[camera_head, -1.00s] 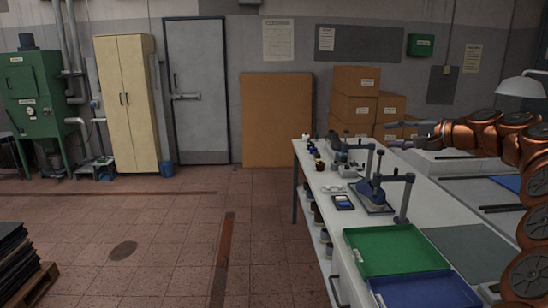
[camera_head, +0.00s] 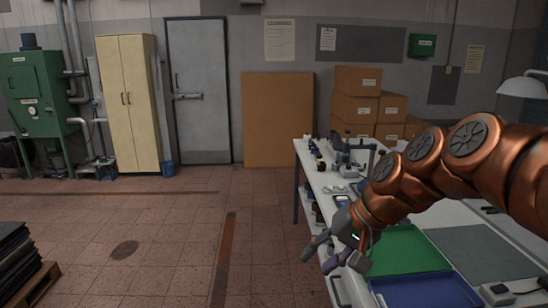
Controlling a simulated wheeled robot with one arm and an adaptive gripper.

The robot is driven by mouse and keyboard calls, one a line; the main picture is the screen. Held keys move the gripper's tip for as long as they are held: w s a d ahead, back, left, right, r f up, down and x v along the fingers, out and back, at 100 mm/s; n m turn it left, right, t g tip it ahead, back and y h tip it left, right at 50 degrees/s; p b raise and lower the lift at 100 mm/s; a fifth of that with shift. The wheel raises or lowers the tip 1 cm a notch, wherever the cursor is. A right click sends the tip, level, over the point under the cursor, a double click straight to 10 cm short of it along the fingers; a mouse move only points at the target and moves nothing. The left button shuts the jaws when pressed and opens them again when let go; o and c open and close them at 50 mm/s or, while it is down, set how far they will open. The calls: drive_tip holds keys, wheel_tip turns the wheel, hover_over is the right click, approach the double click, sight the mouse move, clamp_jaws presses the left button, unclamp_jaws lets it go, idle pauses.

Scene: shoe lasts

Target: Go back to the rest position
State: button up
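My gripper (camera_head: 317,259) hangs at the end of my copper-coloured arm, over the left long edge of the white workbench (camera_head: 305,153) and partly over the floor beside it. Its two dark fingers point down and left and are spread apart, with nothing seen between them. The green tray (camera_head: 408,252) lies just right of the gripper, partly covered by my arm. The blue tray (camera_head: 432,291) lies in front of the green one. Both trays look empty. My arm hides much of the bench's middle, including most of the clamp-like tools there.
Small bottles and tools (camera_head: 318,157) stand at the bench's far end. Cardboard boxes (camera_head: 357,95) are stacked behind it. A grey mat (camera_head: 480,252) lies right of the trays. The tiled floor (camera_head: 170,240) left of the bench is clear, except a pallet stack (camera_head: 18,255) at far left.

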drive_tip(key=s+d+f+g+h, duration=0.1)
drive_tip(key=s+d+f+h, duration=0.1)
drive_tip(key=s, duration=0.6)
drive_tip(key=s+d+f+n+g+h, duration=0.1)
drive_tip(key=s+d+f+h, duration=0.1)
drive_tip(key=s+d+f, duration=0.2)
drive_tip(key=s+d+f+n+g+h, duration=0.1)
drive_tip(key=s+d+f+g+h, duration=0.1)
drive_tip(key=s+f, duration=0.6)
drive_tip(key=s+d, duration=0.1)
drive_tip(key=s, duration=0.4)
drive_tip(key=shift+s+d+f, duration=0.15)
drive_tip(key=shift+s, duration=0.2)
drive_tip(key=shift+d, duration=0.1)
